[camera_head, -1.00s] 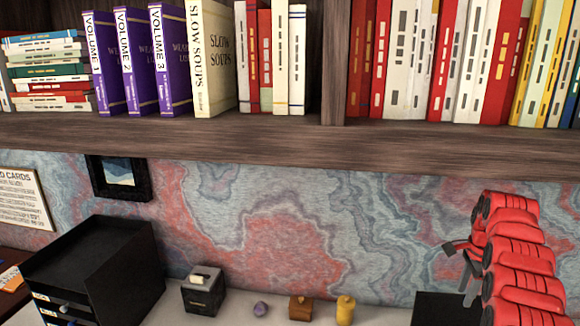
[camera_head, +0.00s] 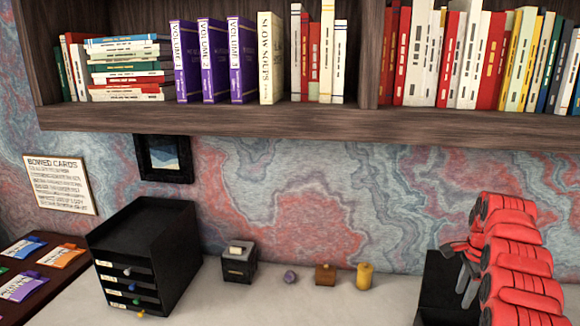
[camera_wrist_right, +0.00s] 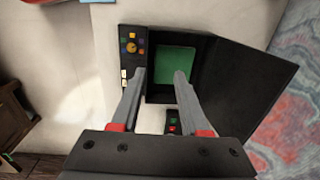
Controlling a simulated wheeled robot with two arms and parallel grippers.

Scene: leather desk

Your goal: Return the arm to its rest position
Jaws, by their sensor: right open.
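My red right arm comes in from the right in the head view, and its grey gripper (camera_head: 459,256) points left and down in front of a black box (camera_head: 436,280). In the right wrist view the gripper (camera_wrist_right: 160,76) has its two grey fingers apart, with nothing between them. Beyond the fingertips is an open black box (camera_wrist_right: 200,72) with a green inside. My left gripper is not in view.
The wrist view shows a black panel (camera_wrist_right: 132,45) with coloured buttons. A shelf (camera_head: 240,121) of books spans above the desk. A black drawer unit (camera_head: 140,235), small dark box (camera_head: 239,264), purple stone (camera_head: 290,277), brown block (camera_head: 325,275) and yellow object (camera_head: 364,277) stand left of the arm.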

